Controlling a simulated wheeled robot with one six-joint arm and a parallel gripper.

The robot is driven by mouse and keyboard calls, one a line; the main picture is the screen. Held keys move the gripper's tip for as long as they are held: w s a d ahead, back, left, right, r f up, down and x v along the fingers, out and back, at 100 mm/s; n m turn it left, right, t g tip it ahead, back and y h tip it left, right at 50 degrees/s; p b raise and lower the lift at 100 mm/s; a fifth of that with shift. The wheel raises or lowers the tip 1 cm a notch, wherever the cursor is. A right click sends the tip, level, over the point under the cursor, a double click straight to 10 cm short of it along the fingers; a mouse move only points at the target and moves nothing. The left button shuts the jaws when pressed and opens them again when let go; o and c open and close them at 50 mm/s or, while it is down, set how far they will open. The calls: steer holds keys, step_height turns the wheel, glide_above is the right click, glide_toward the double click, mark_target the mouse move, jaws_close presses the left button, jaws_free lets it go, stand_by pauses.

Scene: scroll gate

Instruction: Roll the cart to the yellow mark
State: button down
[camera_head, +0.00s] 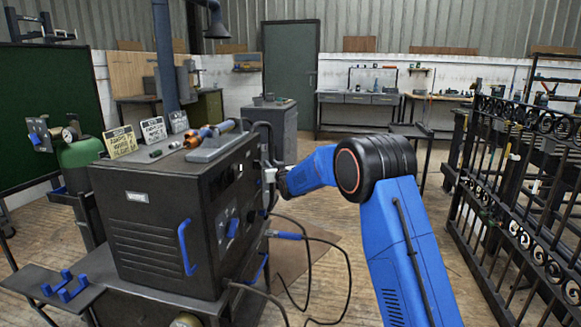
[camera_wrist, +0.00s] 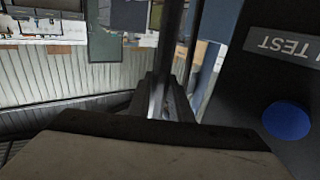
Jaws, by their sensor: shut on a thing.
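The cart (camera_head: 75,262) stands at the left in the head view and carries a dark welding machine (camera_head: 165,240) and a green gas cylinder (camera_head: 82,148). My blue arm reaches in from the lower right to the machine's far right side. My gripper (camera_head: 274,180) is there, partly hidden by my wrist. In the wrist view, my gripper (camera_wrist: 168,108) is shut on a dark upright bar (camera_wrist: 171,50), which looks like the cart's handle. Part of the machine shows at the right of the wrist view (camera_wrist: 270,85). I see no yellow mark on the floor.
A black scroll gate (camera_head: 520,190) stands at the right. A grey cabinet (camera_head: 276,125) and a workbench (camera_head: 357,98) are farther back. Cables (camera_head: 345,265) hang to the wooden floor beside the cart. Open floor lies between cart and gate.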

steer(key=a, duration=0.2)
steer(key=w+a, duration=0.2)
steer(key=a, duration=0.1)
steer(key=shift+a+r, duration=0.15)
steer(key=shift+a, duration=0.15)
steer(key=shift+w, duration=0.15)
steer(key=c, duration=1.6)
jaws_free()
steer(key=shift+w+d, duration=0.1)
steer(key=shift+d, duration=0.05)
steer(key=v, duration=1.7)
steer(key=shift+s, duration=0.3)
